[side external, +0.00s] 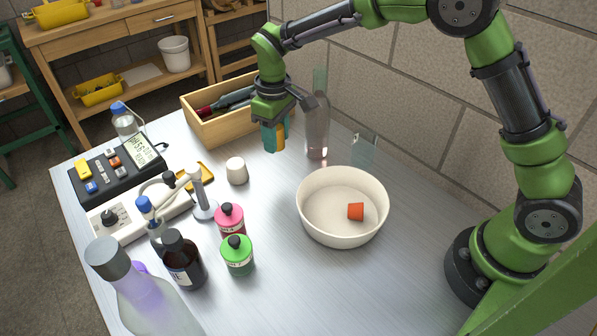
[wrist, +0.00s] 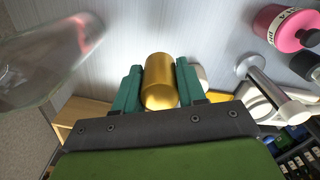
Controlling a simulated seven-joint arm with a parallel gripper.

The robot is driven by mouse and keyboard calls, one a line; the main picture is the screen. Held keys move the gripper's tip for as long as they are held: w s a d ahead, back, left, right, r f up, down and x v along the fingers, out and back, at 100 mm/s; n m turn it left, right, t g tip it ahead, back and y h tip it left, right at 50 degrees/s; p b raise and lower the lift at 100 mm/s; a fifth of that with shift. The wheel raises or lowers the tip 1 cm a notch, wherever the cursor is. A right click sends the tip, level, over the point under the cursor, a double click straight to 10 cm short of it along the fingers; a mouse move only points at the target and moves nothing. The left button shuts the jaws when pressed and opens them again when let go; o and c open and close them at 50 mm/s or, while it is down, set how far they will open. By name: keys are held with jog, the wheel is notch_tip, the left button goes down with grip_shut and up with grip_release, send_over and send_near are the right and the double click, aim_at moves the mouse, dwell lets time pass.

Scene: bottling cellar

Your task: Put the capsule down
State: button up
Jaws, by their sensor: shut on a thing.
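A gold capsule (wrist: 160,82) sits between the two teal fingers of my gripper (wrist: 157,85) in the wrist view. The gripper is shut on it. In the side view my gripper (side external: 276,132) holds the gold capsule (side external: 269,139) in the air, just in front of the wooden crate and left of a clear bottle. An orange-red capsule (side external: 356,211) lies inside the white bowl (side external: 314,226).
A white cup-like piece (side external: 236,170), pink bottle (side external: 229,218), green bottle (side external: 237,254) and instruments crowd the left. Bare table lies left of the bowl.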

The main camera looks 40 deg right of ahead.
jog(key=s+a+r+n, duration=0.2)
jog(key=s+a+n, duration=0.3)
jog(key=s+a, duration=0.8)
jog(key=s+d+f+n, duration=0.1)
jog(key=s+f+n, duration=0.1)
jog(key=s, duration=1.2)
jog(key=shift+s+d+f+n, duration=0.2)
jog(key=shift+f+n, duration=0.05)
jog(key=shift+n, duration=0.55)
jog(key=s+d+f, duration=0.1)
jog(key=s, duration=0.1)
jog(key=s+d+f+n, duration=0.1)
jog(key=s, duration=0.1)
jog(key=s+d+f+n, duration=0.1)
jog(key=shift+s+d+f, duration=0.15)
jog(key=shift+s, duration=0.25)
send_over(268, 311)
jog(key=d, duration=0.1)
jog(key=shift+s+d+f, duration=0.2)
jog(key=shift+s+f, duration=0.25)
jog(key=shift+f, duration=0.25)
jog(key=shift+w+a+f, duration=0.1)
jog(key=shift+w+a, duration=0.35)
jog(key=shift+a, duration=0.25)
jog(key=shift+f, duration=1.75)
jog(key=shift+f, duration=0.1)
